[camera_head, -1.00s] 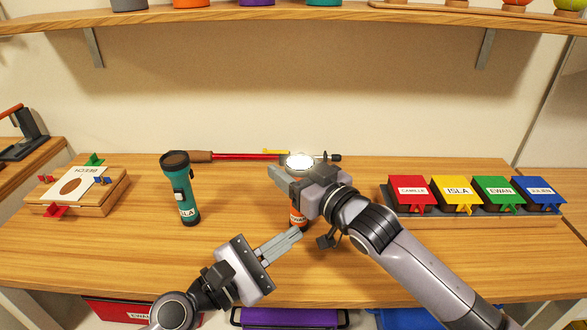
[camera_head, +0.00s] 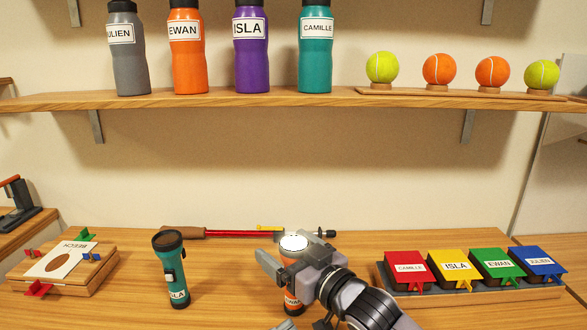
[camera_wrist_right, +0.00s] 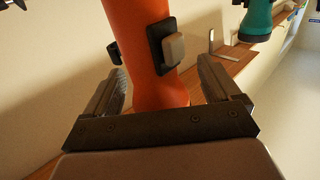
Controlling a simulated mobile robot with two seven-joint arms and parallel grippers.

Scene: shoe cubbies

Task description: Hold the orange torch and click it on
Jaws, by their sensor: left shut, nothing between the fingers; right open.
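The orange torch (camera_head: 292,302) stands upright on the wooden table, and its top lens (camera_head: 293,243) glows bright white. In the right wrist view, the torch body (camera_wrist_right: 138,45) rises between the fingers, with its grey switch (camera_wrist_right: 174,48) facing the camera. My right gripper (camera_head: 288,262) is open around the torch, one finger on each side. In the wrist view, a gap shows beside each finger of this gripper (camera_wrist_right: 160,90). My left gripper (camera_head: 287,324) is shut and empty. Only its tip shows at the bottom edge, just below the torch; the rest is out of frame.
A teal torch (camera_head: 173,268) stands to the left. A wooden box (camera_head: 65,268) lies at far left. Several coloured label boxes sit in a dark rack (camera_head: 455,287) at right. A red rod with a wooden handle (camera_head: 240,233) lies behind. A shelf (camera_head: 230,100) with bottles hangs above.

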